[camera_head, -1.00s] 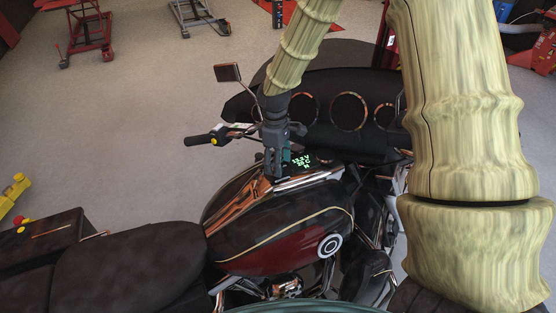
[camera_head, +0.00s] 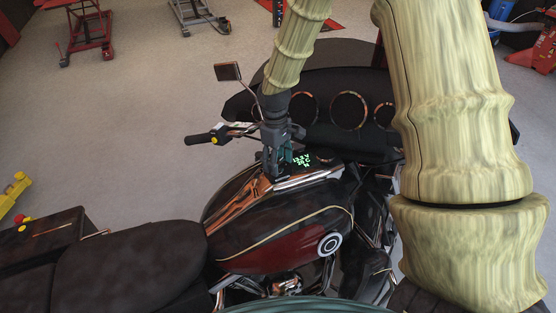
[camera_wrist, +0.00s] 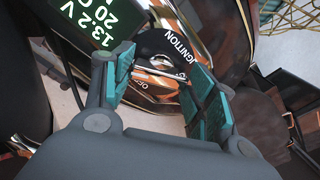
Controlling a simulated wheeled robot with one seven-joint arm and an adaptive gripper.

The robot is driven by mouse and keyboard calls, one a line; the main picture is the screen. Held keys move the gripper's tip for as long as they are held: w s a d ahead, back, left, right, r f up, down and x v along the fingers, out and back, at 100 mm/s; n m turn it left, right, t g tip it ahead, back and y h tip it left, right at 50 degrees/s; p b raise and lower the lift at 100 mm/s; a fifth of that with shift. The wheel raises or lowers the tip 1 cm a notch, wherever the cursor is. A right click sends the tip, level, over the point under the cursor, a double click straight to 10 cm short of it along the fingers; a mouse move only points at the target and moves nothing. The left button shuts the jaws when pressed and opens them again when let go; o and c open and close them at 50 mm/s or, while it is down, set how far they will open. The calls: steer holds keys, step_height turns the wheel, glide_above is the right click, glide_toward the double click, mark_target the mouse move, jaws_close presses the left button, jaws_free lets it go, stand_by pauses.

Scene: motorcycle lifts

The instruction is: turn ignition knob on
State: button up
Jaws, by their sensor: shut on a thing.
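The ignition knob (camera_wrist: 163,60) sits between my fingers in the wrist view, its shiny reflective parts surrounded by a dark plate. The word IGNITION shows at its upper right, and part of OFF shows at its lower left. My gripper (camera_wrist: 162,66), with teal finger pads, is shut on the knob from both sides. In the head view my gripper (camera_head: 275,168) points down onto the motorcycle's tank console, and it hides the knob there. The knob's exact angle is hard to tell.
A lit green display (camera_head: 302,159) is right beside my gripper on the motorcycle tank (camera_head: 270,220). The handlebar grip (camera_head: 200,139) and mirror (camera_head: 227,72) are to the left, the dark fairing (camera_head: 325,85) behind. Open floor lies left; a red lift (camera_head: 85,30) stands far back.

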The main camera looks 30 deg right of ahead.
steer(key=o, duration=1)
steer(key=shift+w, duration=0.1)
steer(key=shift+r, duration=0.1)
steer(key=r, duration=0.8)
steer(key=w+r, duration=0.1)
steer(key=r, duration=0.2)
steer(key=shift+w+r, duration=0.1)
steer(key=shift+r, duration=0.3)
